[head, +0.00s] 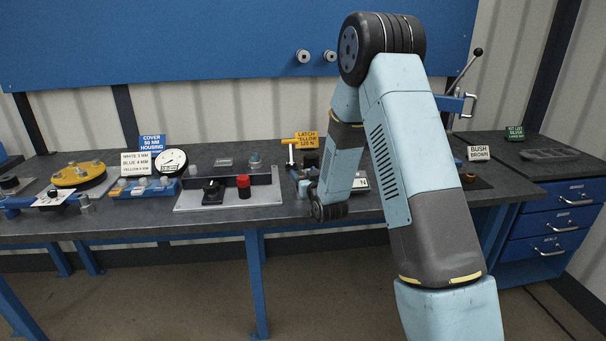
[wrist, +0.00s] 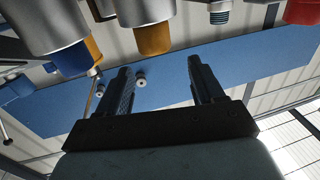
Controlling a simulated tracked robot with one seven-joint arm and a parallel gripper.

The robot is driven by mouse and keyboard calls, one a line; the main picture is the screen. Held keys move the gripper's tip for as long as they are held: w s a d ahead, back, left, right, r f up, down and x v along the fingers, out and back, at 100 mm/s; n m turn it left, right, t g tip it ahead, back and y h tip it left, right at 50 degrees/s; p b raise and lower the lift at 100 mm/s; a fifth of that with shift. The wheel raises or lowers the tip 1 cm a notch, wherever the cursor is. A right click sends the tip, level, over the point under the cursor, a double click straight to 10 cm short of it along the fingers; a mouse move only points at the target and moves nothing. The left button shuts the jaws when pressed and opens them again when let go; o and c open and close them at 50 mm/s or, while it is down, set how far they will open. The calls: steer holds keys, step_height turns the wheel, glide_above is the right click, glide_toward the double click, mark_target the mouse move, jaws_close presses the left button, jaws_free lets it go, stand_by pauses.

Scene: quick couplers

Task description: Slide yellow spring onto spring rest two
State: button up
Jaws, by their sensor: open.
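In the wrist view my gripper (wrist: 162,72) is open, its two dark fingers apart with nothing between them. In the head view the arm reaches down to the bench, and I cannot make out the fingers there. I cannot clearly identify the yellow spring or spring rest two in either view. A yellow sign (head: 306,140) reading "LATCH YELLOW 125 N" stands at the back of the bench, left of the arm. A small yellow-topped post (head: 290,143) stands beside it. Part of the bench there is hidden behind my arm.
Near the fingers in the wrist view are metal fittings with an orange-brown end (wrist: 153,39) and a red end (wrist: 301,11). On the bench (head: 140,222) are a grey plate (head: 250,196) with a red knob (head: 243,185) and a yellow disc (head: 78,175). Blue drawers (head: 555,222) stand right.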

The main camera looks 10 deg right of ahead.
steer(key=s+d, duration=0.2)
steer(key=s, duration=0.9)
steer(key=shift+s, duration=0.4)
steer(key=shift+d, duration=0.1)
steer(key=s+d+r+m+g+h, duration=0.1)
steer(key=s+d+r+g, duration=0.2)
steer(key=r, duration=0.4)
steer(key=s+d+r+g+h, duration=0.1)
steer(key=s+r+g+h, duration=0.15)
steer(key=s+r, duration=0.3)
steer(key=s+d+r+g, duration=0.1)
steer(key=s+r+g, duration=0.2)
steer(key=s, duration=1)
steer(key=s+d+r+m+g, duration=0.1)
steer(key=s+r, duration=0.4)
steer(key=s, duration=0.8)
steer(key=shift+d+r+g, duration=0.35)
steer(key=shift+d+g, duration=0.1)
steer(key=shift+g, duration=0.8)
